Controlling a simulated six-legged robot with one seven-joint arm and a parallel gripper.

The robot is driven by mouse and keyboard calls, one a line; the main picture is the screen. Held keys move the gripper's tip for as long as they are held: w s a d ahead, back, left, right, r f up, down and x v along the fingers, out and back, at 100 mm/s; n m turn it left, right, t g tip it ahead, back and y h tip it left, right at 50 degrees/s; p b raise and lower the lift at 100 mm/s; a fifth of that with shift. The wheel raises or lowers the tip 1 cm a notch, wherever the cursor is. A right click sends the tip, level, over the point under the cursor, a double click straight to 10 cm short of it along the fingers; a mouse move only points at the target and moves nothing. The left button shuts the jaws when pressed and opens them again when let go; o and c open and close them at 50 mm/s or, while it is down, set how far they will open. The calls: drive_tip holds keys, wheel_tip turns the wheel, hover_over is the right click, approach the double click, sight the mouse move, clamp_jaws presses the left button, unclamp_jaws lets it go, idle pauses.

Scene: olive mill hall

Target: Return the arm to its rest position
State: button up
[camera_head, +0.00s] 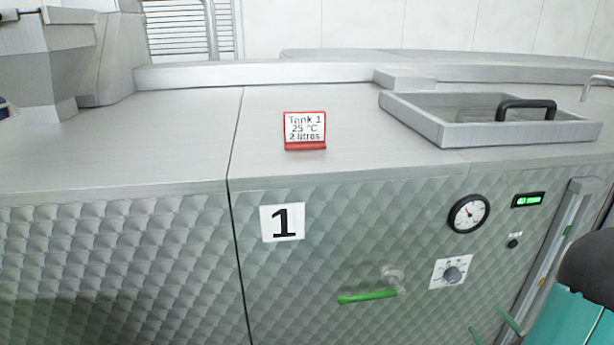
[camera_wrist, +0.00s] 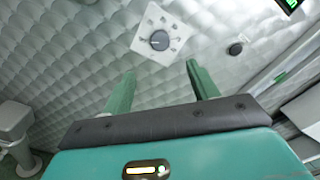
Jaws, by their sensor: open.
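My gripper (camera_wrist: 161,77) is open in the wrist view, its two green fingers apart with nothing between them. Its fingertips point at the quilted metal front of the tank, towards a white plate with a grey dial knob (camera_wrist: 159,40). In the head view my gripper (camera_head: 493,327) shows only as green fingertips at the lower right. They are below and right of the dial knob (camera_head: 453,274). My teal and black arm fills the lower right corner. Whether the fingers touch anything cannot be told.
The tank front carries a green-handled valve (camera_head: 368,297), a round gauge (camera_head: 469,213), a green display (camera_head: 528,200) and a number 1 label (camera_head: 283,222). A red-framed sign (camera_head: 305,131) and a lidded hatch (camera_head: 440,128) are on top. A vertical metal rail (camera_head: 556,245) stands right.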

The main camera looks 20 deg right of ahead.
drive_tip(key=w+a+r+n+g+y, duration=0.25)
drive_tip(key=a+n+y, duration=0.2)
drive_tip(key=a, duration=0.45)
drive_tip(key=w+a+r+n+g+y, duration=0.15)
drive_tip(key=a+n+g+y, duration=0.3)
drive_tip(key=a, duration=0.45)
drive_tip(key=w+a+r+n+g+y, duration=0.25)
drive_tip(key=a+n, duration=0.25)
drive_tip(key=a, duration=0.3)
drive_tip(key=s+a+r+n+g+h, duration=0.3)
drive_tip(key=s+a+r+n+h, duration=0.5)
drive_tip(key=n, duration=0.6)
drive_tip(key=shift+s+a+r+n+h, duration=0.2)
drive_tip(key=shift+a+n+h, duration=0.2)
drive_tip(key=shift+a+h, duration=0.45)
